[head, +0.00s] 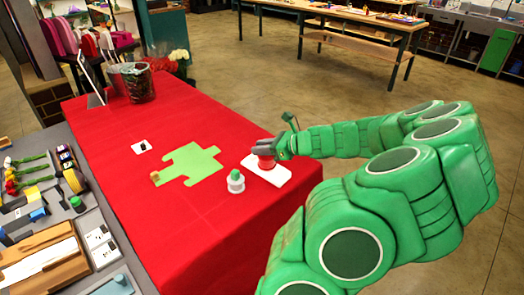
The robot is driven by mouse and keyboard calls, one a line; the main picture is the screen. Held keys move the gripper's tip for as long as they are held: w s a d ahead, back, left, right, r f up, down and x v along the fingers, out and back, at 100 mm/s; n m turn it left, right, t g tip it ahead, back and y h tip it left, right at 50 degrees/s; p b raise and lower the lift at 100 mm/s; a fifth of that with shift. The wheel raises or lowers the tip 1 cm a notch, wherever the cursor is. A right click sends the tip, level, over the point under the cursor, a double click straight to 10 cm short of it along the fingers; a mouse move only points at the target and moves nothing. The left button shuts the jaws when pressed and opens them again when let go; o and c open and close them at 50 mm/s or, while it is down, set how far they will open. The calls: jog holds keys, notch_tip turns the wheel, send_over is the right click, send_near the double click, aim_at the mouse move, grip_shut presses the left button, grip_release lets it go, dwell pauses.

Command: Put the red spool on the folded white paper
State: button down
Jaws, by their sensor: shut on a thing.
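The red spool (266,163) is at the right side of the red-covered table, at the end of my arm. My gripper (265,151) is shut on the red spool from above, its grey fingers hiding the spool's upper part. The folded white paper (281,176) lies flat under and around the spool, near the table's right edge. The spool stands over the paper's left-middle part. I cannot tell whether its base touches the paper.
A white spool-like item with a green top (236,185) stands just left of the paper. A dark bucket (138,85) stands at the far end.

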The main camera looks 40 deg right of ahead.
jog(key=shift+f, duration=0.65)
jog(key=shift+f, duration=0.15)
jog(key=c, duration=0.9)
grip_release()
